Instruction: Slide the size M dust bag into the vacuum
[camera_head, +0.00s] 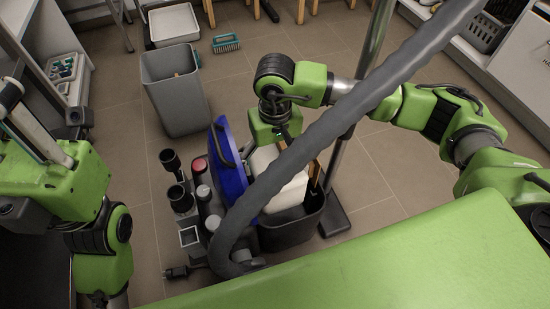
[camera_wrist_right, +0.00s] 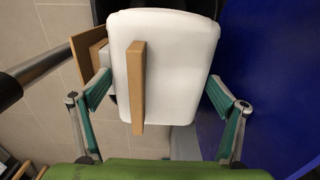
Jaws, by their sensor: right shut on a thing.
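The white dust bag (camera_head: 277,180) with a brown strip sits upright at the black open-topped container (camera_head: 290,235), its lower part hidden. It fills the middle of the right wrist view (camera_wrist_right: 185,65). No size mark is readable. My right gripper (camera_head: 277,142) comes down over the bag from above, its fingers closed against the bag's two sides. The vacuum's blue lid (camera_head: 226,165) stands raised just left of the bag. The grey hose (camera_head: 315,145) crosses in front, covering part of the vacuum and bag. My left arm shows at the left, without its fingers.
Another brown panel (camera_wrist_right: 88,45) with a white block stands beside the bag. Dark nozzles (camera_head: 180,198) stand left of the lid. A metal pole (camera_head: 335,160) rises at the right.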

